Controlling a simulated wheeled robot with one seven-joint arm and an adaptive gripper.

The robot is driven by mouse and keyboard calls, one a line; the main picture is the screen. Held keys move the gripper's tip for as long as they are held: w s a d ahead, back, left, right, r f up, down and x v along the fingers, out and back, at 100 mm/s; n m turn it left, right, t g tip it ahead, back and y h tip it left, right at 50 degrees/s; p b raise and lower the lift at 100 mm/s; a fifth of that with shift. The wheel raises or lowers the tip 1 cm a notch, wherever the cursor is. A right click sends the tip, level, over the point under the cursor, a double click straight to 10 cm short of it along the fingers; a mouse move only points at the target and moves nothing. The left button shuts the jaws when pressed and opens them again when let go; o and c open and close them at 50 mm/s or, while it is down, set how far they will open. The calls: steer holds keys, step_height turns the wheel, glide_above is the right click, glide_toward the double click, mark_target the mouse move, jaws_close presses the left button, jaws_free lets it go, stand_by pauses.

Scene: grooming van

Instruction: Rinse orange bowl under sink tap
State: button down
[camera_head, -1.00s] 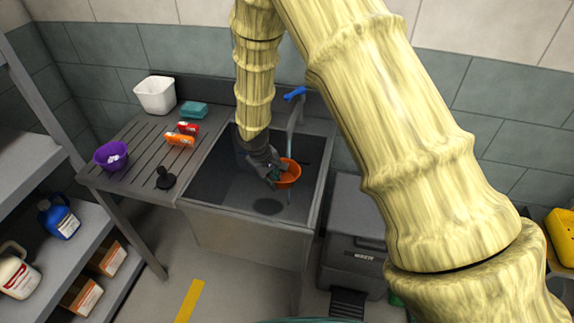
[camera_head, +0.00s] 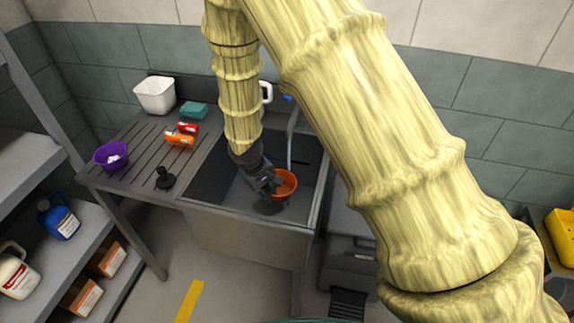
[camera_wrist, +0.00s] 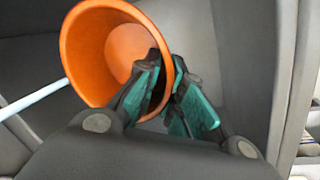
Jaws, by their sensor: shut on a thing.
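The orange bowl (camera_head: 288,187) is over the basin of the grey sink (camera_head: 240,228). My gripper (camera_head: 271,184) is shut on its wall, on the left side in the head view. In the wrist view the bowl (camera_wrist: 82,55) is tilted with its opening partly towards the camera, and the green finger pads (camera_wrist: 168,92) grip its rim. The tap (camera_head: 293,122) is partly hidden by my arm; its blue handle (camera_head: 287,98) shows. A thin pale column like running water (camera_head: 290,152) comes down from it. In the wrist view this column (camera_wrist: 35,99) meets the bowl's outline; I cannot tell whether it enters the bowl.
The drainboard left of the basin holds a purple bowl (camera_head: 111,156), a white tub (camera_head: 155,95), a teal block (camera_head: 194,109), orange and red items (camera_head: 180,139) and a black plunger-like thing (camera_head: 165,179). Basin walls stand close around my gripper. A dark bin (camera_head: 350,262) stands right of the sink.

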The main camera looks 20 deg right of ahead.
steer(key=shift+r, duration=0.1)
steer(key=d+p+v, duration=0.2)
steer(key=p+v, duration=0.5)
steer(key=v, duration=0.2)
steer(key=shift+w+r, duration=0.4)
steer(key=shift+r, duration=0.25)
steer(key=shift+s+f, duration=0.1)
stand_by(0.9)
